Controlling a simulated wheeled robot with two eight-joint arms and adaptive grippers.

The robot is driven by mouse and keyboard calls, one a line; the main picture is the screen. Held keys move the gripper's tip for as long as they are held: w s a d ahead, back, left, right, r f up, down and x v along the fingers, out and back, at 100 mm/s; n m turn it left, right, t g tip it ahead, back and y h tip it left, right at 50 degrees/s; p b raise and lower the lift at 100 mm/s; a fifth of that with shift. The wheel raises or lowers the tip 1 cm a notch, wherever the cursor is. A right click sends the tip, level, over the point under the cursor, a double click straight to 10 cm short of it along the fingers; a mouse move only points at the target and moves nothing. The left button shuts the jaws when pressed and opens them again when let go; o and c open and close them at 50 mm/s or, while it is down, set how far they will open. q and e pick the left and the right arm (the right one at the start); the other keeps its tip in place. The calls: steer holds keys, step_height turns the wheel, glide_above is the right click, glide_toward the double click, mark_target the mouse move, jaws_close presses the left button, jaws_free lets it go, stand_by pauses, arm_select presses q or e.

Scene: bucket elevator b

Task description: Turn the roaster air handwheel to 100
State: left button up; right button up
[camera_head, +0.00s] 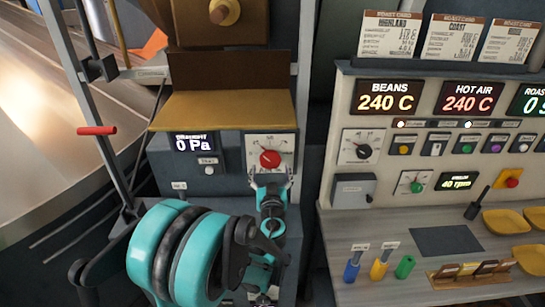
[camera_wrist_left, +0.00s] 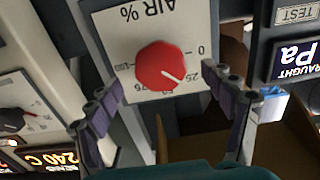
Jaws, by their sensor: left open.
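The roaster air handwheel is a red round knob (camera_head: 269,158) on a white dial plate (camera_head: 284,142), left of the bench. In the left wrist view the knob (camera_wrist_left: 160,66) appears upside down, with "AIR %" on its plate. Its white pointer mark points toward the lower right there, near the 25 marking. My left gripper (camera_head: 270,176) is open just below and in front of the knob. In the left wrist view its fingers (camera_wrist_left: 160,88) stand spread to either side, apart from the knob. My right gripper is not in view.
A draught display (camera_head: 194,143) reading 0 Pa sits left of the dial. A yellow ledge (camera_head: 222,110) juts out above it. A red-handled lever (camera_head: 97,130) is at the far left. The control bench (camera_head: 345,222) with displays, knobs and yellow trays stands right.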

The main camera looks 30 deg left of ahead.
mark_target(270, 162)
arm_select(q)
steer(key=shift+x, duration=2.7)
steer(key=c, duration=1.2)
